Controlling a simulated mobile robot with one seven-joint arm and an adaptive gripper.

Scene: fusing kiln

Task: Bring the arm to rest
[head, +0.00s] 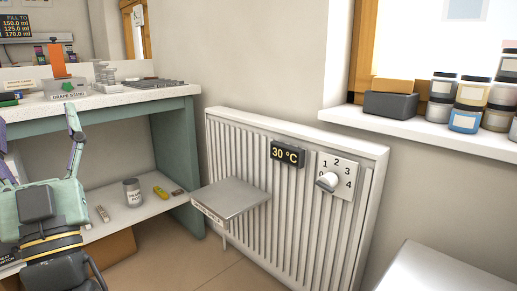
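My gripper (37,116) is at the left edge of the head view, in front of the workbench. Its teal body is low, and its two purple-grey fingers point upward. The fingers are spread wide apart, and I see nothing held between them. The left finger is partly cut off by the picture edge. The dark wrist of my arm runs down out of the bottom left corner.
The workbench (178,103) holds a drape stand (68,95) and an orange piece (57,60). A can (132,192) stands on its lower shelf. A radiator (295,210) carries a flat metal shelf (232,196). Jars (466,121) line the windowsill. Some floor (190,265) is clear.

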